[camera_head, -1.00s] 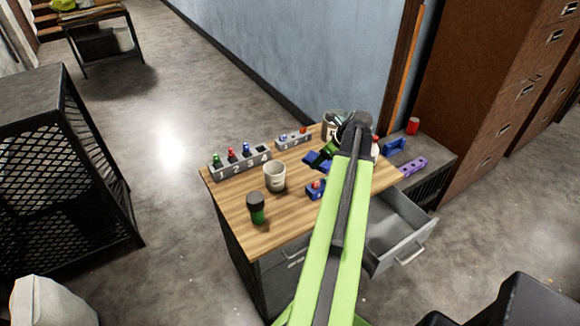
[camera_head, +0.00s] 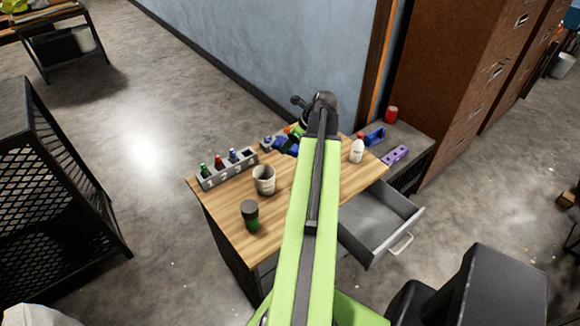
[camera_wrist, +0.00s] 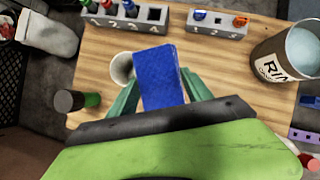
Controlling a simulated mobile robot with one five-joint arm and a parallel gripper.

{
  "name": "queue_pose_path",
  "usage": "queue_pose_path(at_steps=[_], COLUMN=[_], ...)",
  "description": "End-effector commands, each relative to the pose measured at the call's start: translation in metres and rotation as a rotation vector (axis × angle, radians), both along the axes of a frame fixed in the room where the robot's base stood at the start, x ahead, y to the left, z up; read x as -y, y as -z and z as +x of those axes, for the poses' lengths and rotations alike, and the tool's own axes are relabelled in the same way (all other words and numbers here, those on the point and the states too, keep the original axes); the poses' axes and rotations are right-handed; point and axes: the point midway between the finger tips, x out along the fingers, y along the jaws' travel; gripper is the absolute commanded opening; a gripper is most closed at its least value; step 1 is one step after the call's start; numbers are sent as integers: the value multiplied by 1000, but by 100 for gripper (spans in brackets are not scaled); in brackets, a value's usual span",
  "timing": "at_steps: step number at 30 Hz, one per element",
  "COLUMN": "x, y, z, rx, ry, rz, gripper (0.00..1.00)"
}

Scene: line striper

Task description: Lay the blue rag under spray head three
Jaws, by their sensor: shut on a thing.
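My gripper (camera_wrist: 160,95) is shut on a flat blue rag (camera_wrist: 162,76), which sticks out ahead of the fingers above the wooden worktop. In the head view the rag (camera_head: 285,146) shows beside my gripper (camera_head: 295,137) near the worktop's back edge. A grey rack (camera_wrist: 122,23) numbered 1 to 4 holds green, red and blue heads; the blue head (camera_wrist: 130,8) is over 3, and slot 4 is empty. A second grey block (camera_wrist: 217,25) holds blue and orange pieces; its numbers are hard to read. Which head is spray head three is unclear.
A tub marked "RIN" (camera_wrist: 285,58) stands at the right in the wrist view. A white bottle (camera_head: 357,150) stands at the right edge. A drawer (camera_head: 380,222) hangs open below.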

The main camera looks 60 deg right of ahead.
Motion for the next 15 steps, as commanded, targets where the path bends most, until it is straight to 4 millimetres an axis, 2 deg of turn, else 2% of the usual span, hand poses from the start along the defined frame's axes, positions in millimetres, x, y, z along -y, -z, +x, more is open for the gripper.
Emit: queue_pose_path(at_steps=[1,2,7,15], x=[0,0,0,0], y=[-6,-3,19,92], z=[0,0,0,0], rx=[0,0,0,0], ry=[-1,-1,-1,0], rz=[0,0,0,0], gripper=[13,13,13,13])
